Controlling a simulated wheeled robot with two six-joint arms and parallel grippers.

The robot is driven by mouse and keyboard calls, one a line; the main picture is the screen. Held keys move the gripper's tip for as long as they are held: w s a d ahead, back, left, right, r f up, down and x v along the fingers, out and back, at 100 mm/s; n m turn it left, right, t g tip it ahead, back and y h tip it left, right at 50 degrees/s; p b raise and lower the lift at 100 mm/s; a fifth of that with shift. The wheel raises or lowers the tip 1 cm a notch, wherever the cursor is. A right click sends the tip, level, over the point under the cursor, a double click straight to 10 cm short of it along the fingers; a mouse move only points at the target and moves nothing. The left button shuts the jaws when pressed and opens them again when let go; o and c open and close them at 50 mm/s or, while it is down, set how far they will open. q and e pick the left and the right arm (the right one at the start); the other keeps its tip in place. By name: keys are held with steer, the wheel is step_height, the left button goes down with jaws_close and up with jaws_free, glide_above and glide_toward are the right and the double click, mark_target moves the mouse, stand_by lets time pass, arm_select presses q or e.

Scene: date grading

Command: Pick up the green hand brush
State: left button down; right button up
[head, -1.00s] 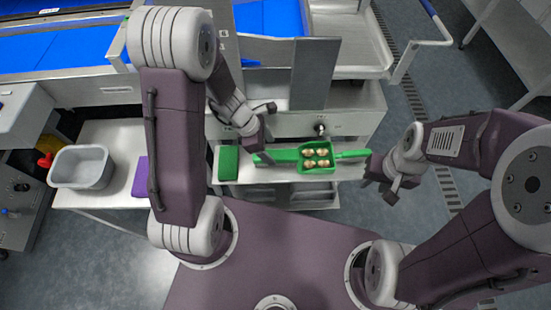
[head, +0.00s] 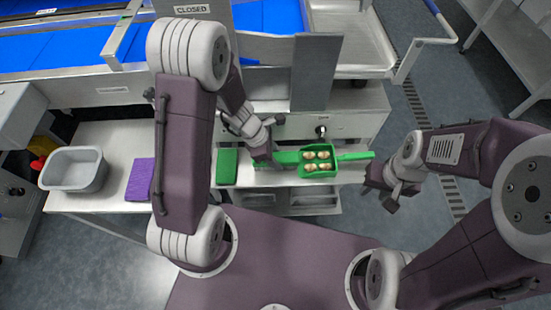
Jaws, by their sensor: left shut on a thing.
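The green hand brush (head: 288,158) lies on the shelf of the metal cart, left of a green tray-like pan (head: 319,172) holding several pale round things. My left gripper (head: 265,163) is down at the left part of the brush and shut on it; the gripper hides that part. The brush looks level, and I cannot tell whether it is clear of the shelf. My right gripper (head: 378,194) is empty, with its fingers apart, right of the pan and its green handle (head: 355,156).
A green block-like pad (head: 227,165) lies left of the brush. A purple cloth (head: 139,180) and a grey bin (head: 74,185) stand further left. An upright metal panel (head: 315,75) rises behind.

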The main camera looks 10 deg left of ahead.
mark_target(280, 156)
arm_select(q)
step_height(280, 156, up, 4)
steer(key=p, duration=0.3)
steer(key=shift+r, duration=0.2)
steer(key=s+d+r+b, duration=0.4)
steer(key=s+d+r, duration=0.2)
steer(key=s, duration=0.3)
steer(key=shift+s+d+r, duration=0.25)
steer(key=shift+d+r, duration=0.05)
steer(key=shift+d, duration=0.05)
